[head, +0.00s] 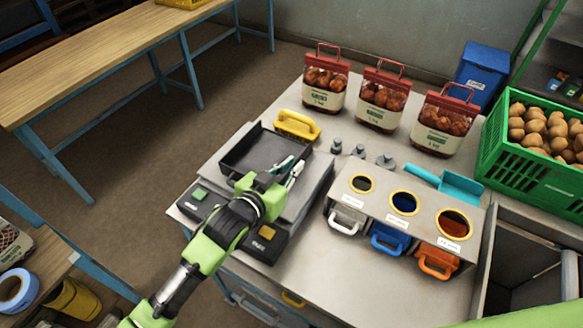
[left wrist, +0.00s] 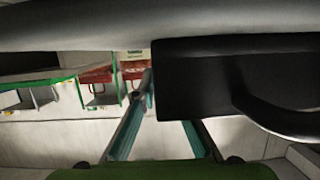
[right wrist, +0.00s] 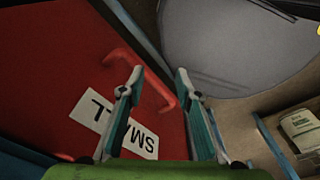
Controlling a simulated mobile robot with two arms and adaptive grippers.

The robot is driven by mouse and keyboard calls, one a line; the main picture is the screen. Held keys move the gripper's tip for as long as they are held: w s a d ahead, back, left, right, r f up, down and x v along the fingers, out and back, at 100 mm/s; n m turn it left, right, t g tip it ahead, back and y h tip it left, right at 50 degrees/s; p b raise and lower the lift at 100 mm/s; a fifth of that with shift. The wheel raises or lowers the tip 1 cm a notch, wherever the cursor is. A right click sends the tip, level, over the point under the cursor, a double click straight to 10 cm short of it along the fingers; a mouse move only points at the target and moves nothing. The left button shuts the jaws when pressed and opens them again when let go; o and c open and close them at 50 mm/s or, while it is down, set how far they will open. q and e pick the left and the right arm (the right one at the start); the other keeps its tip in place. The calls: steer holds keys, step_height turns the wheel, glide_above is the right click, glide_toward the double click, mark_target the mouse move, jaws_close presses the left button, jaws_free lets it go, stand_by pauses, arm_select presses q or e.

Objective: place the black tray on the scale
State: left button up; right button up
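The black tray (head: 262,148) is shallow and empty, and appears level in the head view. It is over the grey plate of the scale (head: 316,182), towards its back; I cannot tell whether it rests on the plate or is slightly above. My left gripper (head: 290,170) is at the tray's right front wall, its fingers close together around the wall. In the left wrist view the dark tray (left wrist: 200,85) hides one fingertip. My right gripper (right wrist: 158,80) is open and empty, over a red surface with a label reading SMALL (right wrist: 112,125).
Small weights (head: 359,152) and a holder with three coloured bins (head: 404,202) are to the right. Red-topped bags (head: 380,97) and a green crate (head: 530,165) are farther back and right.

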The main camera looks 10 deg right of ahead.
stand_by(0.3)
arm_select(q)
steer(key=b+v, duration=0.2)
steer(key=v, duration=1)
